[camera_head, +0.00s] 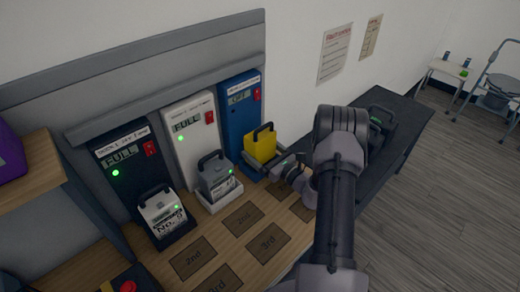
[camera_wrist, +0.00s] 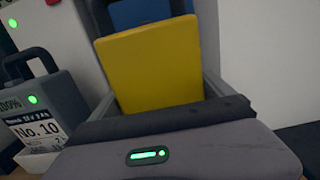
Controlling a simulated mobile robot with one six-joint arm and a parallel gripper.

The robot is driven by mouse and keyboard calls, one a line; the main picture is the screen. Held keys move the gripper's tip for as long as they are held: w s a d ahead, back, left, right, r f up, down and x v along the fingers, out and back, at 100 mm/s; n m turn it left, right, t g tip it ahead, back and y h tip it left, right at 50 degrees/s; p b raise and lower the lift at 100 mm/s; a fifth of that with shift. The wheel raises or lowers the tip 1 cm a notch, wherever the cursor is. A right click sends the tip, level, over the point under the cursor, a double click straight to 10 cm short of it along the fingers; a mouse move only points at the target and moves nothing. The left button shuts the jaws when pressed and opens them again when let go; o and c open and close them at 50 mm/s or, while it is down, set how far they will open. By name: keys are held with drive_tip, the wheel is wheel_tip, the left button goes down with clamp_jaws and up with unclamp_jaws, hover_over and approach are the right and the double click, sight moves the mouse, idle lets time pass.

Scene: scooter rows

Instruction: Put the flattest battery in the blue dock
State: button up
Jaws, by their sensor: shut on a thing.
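The blue dock (camera_head: 240,112) is at the right of three wall docks; its small display is lit but hard to read. A yellow battery (camera_head: 261,147) with a black handle is right in front of it. My gripper (camera_head: 272,164) is shut on the yellow battery. In the wrist view the yellow battery (camera_wrist: 150,65) fills the middle, with the blue dock (camera_wrist: 145,13) behind it. I cannot tell whether the battery is seated in the dock. A grey battery (camera_head: 216,181), No. 10, is in the white dock (camera_head: 191,132); another battery (camera_head: 162,215) is in the black dock (camera_head: 123,158).
The black and white docks read FULL with green lights. Dark marked squares (camera_head: 193,258), some reading 2nd and 3rd, lie bare on the wooden bench. Dark batteries (camera_head: 383,118) stand on a dark bench behind my arm. A red button (camera_head: 128,286) is at front left.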

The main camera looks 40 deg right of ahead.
drive_tip(key=shift+f+b, duration=0.85)
drive_tip(key=shift+f, duration=0.1)
drive_tip(key=o, duration=1.8)
drive_tip(key=shift+f, duration=0.1)
drive_tip(key=s+p, duration=0.1)
drive_tip(key=s, duration=0.4)
drive_tip(key=s+d+p, duration=0.1)
drive_tip(key=s, duration=0.4)
drive_tip(key=s+d+p, duration=0.1)
drive_tip(key=s, duration=0.5)
drive_tip(key=shift+d+f+p, duration=0.2)
drive_tip(key=shift+f+p, duration=0.1)
drive_tip(key=shift+f, duration=0.05)
drive_tip(key=shift+s+d+f+b, duration=0.1)
drive_tip(key=shift+s+d+f, duration=0.1)
drive_tip(key=shift+s, duration=1.5)
drive_tip(key=shift+s+d+f+b, duration=0.15)
drive_tip(key=shift+s+d, duration=0.1)
drive_tip(key=shift+s, duration=1.45)
drive_tip(key=shift+s+d+f+b, duration=0.1)
drive_tip(key=shift+s+d, duration=0.1)
drive_tip(key=shift+s, duration=1.5)
drive_tip(key=s+d+r+p, duration=0.1)
drive_tip(key=s+r+p, duration=0.7)
drive_tip(key=r, duration=0.5)
drive_tip(key=shift+p, duration=0.5)
